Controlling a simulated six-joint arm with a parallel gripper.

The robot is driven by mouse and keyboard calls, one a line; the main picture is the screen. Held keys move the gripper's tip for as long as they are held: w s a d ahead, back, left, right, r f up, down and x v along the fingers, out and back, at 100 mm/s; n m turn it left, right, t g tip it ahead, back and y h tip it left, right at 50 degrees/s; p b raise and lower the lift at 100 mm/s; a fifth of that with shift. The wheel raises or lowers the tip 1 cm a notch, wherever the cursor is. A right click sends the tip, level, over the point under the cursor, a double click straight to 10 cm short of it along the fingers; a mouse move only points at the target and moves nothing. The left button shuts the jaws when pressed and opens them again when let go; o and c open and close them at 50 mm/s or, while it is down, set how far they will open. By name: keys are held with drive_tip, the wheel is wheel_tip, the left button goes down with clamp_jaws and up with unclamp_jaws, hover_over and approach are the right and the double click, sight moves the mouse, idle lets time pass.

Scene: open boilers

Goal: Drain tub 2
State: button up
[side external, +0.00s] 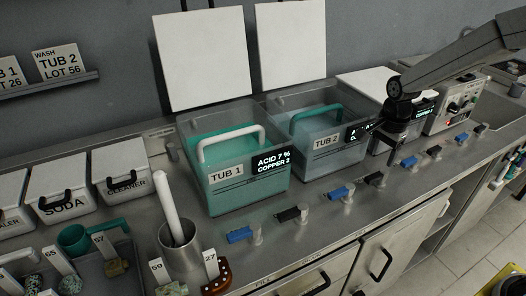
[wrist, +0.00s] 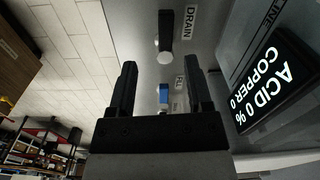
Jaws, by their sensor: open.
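Tub 2 (side external: 322,143) is a clear bin with pale liquid and a teal handle (side external: 316,115) inside. My gripper partly hides its lit display (side external: 361,130). In front stand a blue lever (side external: 341,192) and a black lever (side external: 374,179). My gripper (side external: 388,141) hangs open and empty near the right front corner of tub 2, above the lever row. In the wrist view, my gripper (wrist: 159,75) has a blue lever (wrist: 163,94) between its fingers in the picture, apart from them. A black lever (wrist: 166,30) lies beyond, beside a DRAIN label (wrist: 188,22).
Tub 1 (side external: 238,185) holds teal liquid, with blue and black levers in front. A third tub with a display (side external: 424,107) is half hidden by my arm. A display (wrist: 272,80) reads acid 0 %, copper 0. More levers run along the counter to the right.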

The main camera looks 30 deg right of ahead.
sight(373, 176)
drive_tip(key=shift+w+d+m, duration=0.4)
drive_tip(key=shift+w+m, duration=0.05)
drive_tip(key=shift+m, duration=0.25)
drive_tip(key=shift+f, duration=0.1)
drive_tip(key=shift+f, duration=3.85)
clamp_jaws()
